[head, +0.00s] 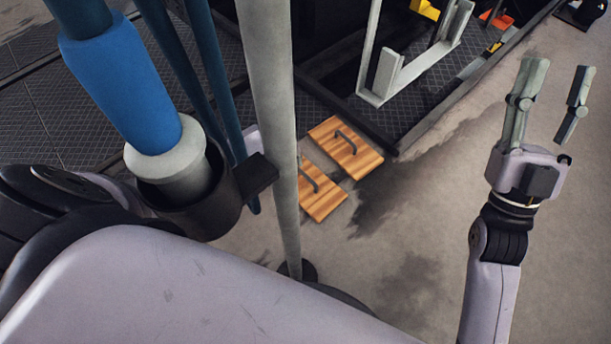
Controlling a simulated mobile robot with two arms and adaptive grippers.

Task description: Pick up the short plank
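Two light-brown wooden pieces with dark handles lie on the grey floor in the middle of the head view. The farther board (357,160) shows almost whole. The nearer board (322,205) is partly hidden by a pale upright pole. I cannot tell which one is the short plank. My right gripper (560,75) is at the right, with its two fingers spread apart and nothing between them. It is well to the right of both boards and touches neither. My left gripper's fingers do not show.
The pale pole (268,80) stands left of the boards, and a blue padded bar (118,85) is at the upper left. A dark ribbed platform (420,105) with a pale metal frame (385,75) lies behind the boards. The floor right of the boards is clear.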

